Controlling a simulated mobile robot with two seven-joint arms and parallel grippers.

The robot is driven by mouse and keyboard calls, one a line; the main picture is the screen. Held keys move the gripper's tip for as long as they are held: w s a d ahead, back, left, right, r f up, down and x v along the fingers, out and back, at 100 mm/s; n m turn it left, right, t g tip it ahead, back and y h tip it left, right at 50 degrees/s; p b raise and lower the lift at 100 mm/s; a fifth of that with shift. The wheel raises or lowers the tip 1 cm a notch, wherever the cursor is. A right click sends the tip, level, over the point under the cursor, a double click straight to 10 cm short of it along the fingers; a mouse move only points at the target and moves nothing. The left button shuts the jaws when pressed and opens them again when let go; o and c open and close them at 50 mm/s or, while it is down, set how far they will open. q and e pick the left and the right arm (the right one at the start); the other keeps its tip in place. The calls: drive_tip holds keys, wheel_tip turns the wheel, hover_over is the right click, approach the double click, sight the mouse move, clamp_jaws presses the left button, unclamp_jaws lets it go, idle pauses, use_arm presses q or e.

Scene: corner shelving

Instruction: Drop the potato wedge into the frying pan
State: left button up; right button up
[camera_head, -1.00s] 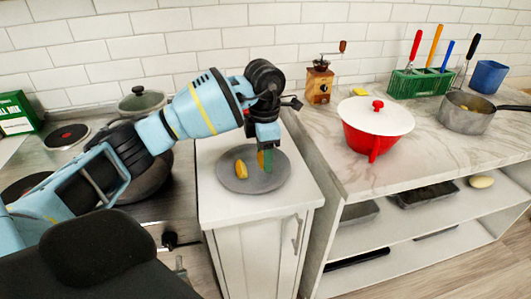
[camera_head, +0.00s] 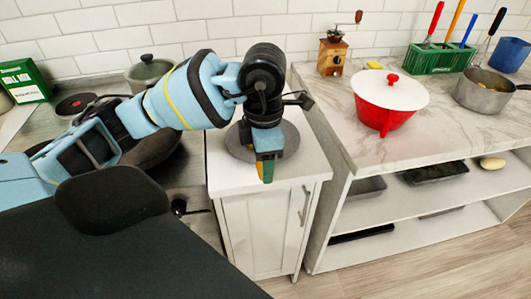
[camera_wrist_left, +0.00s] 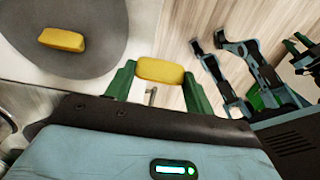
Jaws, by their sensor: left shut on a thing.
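My left gripper (camera_head: 265,172) is shut on a yellow potato wedge (camera_wrist_left: 160,71), which sits between its green fingertips in the left wrist view. The gripper points down in front of the grey plate (camera_head: 290,137), above the front part of the white cabinet top. A second wedge (camera_wrist_left: 62,40) lies on the plate in the left wrist view; my arm hides it in the head view. The dark frying pan (camera_head: 157,152) is on the stove at left, partly hidden behind my left arm. My right gripper cannot be made out.
A lidded pot (camera_head: 150,72) stands at the back of the stove. A red pot with a white lid (camera_head: 390,98), a coffee grinder (camera_head: 332,55) and a grey saucepan (camera_head: 485,92) stand on the marble counter at right. A gap separates cabinet and shelving.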

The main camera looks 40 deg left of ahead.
idle(0.3)
use_arm(q)
drive_tip(key=m, duration=0.3)
drive_tip(key=d+f+m, duration=0.1)
drive_tip(key=shift+s, duration=0.35)
drive_tip(key=m, duration=0.3)
drive_tip(key=d+f+m, duration=0.1)
drive_tip(key=shift+s+m, duration=0.3)
drive_tip(key=s+d+f+m, duration=0.2)
drive_tip(key=m, duration=0.7)
drive_tip(key=s+d+f+m, duration=0.2)
drive_tip(key=m, duration=0.8)
